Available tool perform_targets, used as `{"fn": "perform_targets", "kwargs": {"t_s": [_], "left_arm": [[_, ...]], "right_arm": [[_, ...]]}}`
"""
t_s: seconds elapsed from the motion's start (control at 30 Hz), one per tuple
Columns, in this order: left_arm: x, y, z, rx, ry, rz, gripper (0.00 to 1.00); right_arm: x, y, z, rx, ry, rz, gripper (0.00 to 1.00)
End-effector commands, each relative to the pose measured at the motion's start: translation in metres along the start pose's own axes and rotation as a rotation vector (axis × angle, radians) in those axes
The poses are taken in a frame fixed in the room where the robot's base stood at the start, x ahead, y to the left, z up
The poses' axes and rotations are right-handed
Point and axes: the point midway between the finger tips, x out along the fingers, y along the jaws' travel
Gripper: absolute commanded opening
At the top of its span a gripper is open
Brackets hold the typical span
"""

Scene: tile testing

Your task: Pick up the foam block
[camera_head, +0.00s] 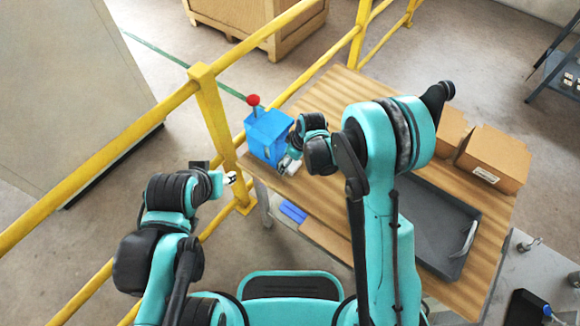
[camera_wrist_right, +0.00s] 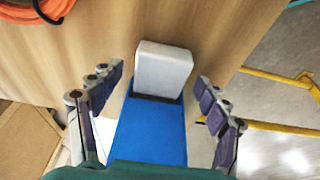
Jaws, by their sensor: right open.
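A pale, rounded block (camera_wrist_right: 163,70), which looks like the foam block, shows in the right wrist view at the far end of a flat blue object (camera_wrist_right: 150,130). My right gripper (camera_wrist_right: 159,78) is open, with one finger on each side of the block and visible gaps to both. In the head view my right gripper (camera_head: 290,165) is beside the blue box (camera_head: 268,136) at the table's left corner. I cannot make out the pale block there. My left gripper (camera_head: 230,178) is left of the table, away from the box; its jaw opening is too small to tell.
A red knob (camera_head: 253,101) stands on the blue box. Yellow railing (camera_head: 212,115) runs close along the left. An orange cable (camera_wrist_right: 35,10) shows in the wrist view.

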Motion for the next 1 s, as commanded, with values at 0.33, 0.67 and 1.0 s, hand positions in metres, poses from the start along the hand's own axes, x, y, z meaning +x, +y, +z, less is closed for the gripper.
{"fn": "perform_targets", "kwargs": {"t_s": [0.33,0.67,1.0], "left_arm": [[-0.001,0.0,-0.001,0.0,0.0,0.0,0.46],[0.0,0.0,0.0,0.0,0.0,0.0,0.46],[-0.013,0.0,-0.009,0.0,0.0,0.0,0.46]], "right_arm": [[0.0,0.0,0.0,0.001,0.0,0.0,0.44],[0.0,0.0,0.0,0.001,0.0,0.0,0.39],[-0.021,0.0,-0.002,0.001,0.0,0.001,0.39]]}}
